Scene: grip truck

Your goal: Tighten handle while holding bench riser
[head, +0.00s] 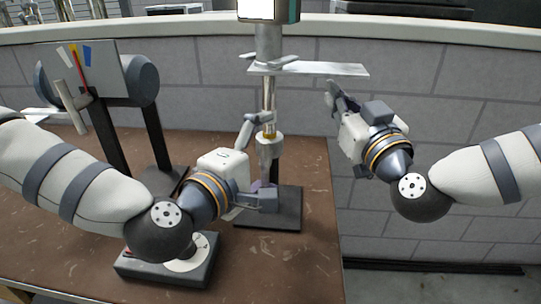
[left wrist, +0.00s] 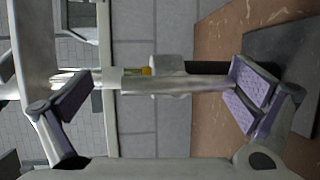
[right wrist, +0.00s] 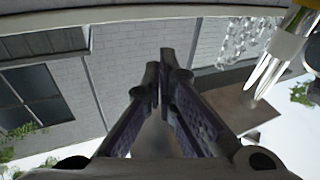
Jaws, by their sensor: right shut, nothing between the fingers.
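An upright stand has a steel pole (head: 267,98) with a brass ring and a metal collar (head: 269,146) on a dark base plate (head: 283,215). I take this as the bench riser, but cannot be sure. A flat metal bar (head: 335,69) with small levers crosses the pole high up; I cannot tell which part is the handle. My left gripper (head: 262,158) is open beside the lower pole. In the left wrist view its purple pads are wide apart along the pole (left wrist: 108,80). My right gripper (head: 334,93) is shut and empty, right of the pole below the bar.
A grey machine (head: 140,80) on dark legs stands at the left of the brown table (head: 75,250). A dark block with a pale disc (head: 188,258) lies at the front, below my left arm. A block wall (head: 435,90) is behind. Right of the table is free.

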